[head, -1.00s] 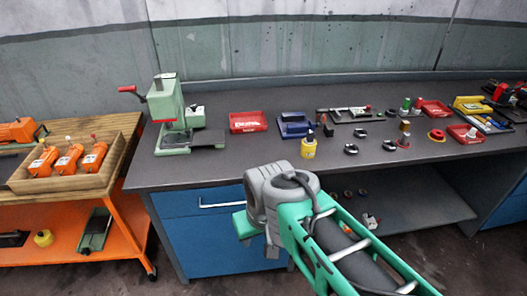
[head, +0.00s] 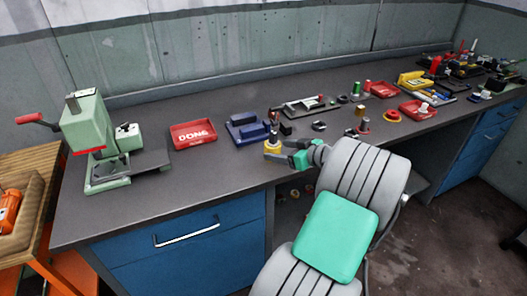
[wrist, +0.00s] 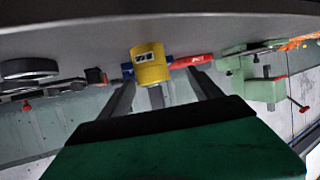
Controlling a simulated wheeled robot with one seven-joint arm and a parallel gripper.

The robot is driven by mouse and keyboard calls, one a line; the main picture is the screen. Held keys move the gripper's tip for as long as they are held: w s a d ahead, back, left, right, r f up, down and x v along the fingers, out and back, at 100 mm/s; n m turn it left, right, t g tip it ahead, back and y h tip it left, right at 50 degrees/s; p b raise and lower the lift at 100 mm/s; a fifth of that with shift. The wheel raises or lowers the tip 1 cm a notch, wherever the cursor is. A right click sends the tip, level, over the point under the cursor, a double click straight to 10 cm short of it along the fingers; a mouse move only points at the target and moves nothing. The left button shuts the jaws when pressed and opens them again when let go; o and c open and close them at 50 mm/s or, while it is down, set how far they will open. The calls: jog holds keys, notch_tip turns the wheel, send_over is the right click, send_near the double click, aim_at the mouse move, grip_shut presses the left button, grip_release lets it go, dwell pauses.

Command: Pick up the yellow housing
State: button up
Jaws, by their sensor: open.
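The yellow housing (head: 272,149) stands upright near the front edge of the bench in the head view, with a dark part showing just above it. My gripper (head: 286,147) is right beside it, on its right, low over the bench top. In the wrist view, which is upside down, the yellow housing (wrist: 150,66) with a small dark label lies ahead of my open gripper (wrist: 160,88). Its two fingers point toward it, one on each side in the picture. I cannot tell whether either finger touches it.
A blue fixture (head: 246,132) stands close behind the housing and a red tray (head: 193,134) lies to its left. A green press (head: 92,140) stands at the far left. Black rings (head: 319,126) and small parts lie to the right. The bench front between press and housing is clear.

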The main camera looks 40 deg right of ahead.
aim_at(275, 149)
jog(key=shift+w+a, duration=0.15)
jog(key=shift+w, duration=0.25)
jog(key=p+x, duration=0.1)
jog(key=x, duration=0.3)
jog(key=shift+w+f, duration=0.25)
jog(key=shift+f, duration=0.05)
jog(key=shift+c, duration=0.4)
jog(key=shift+r, duration=0.15)
grip_shut()
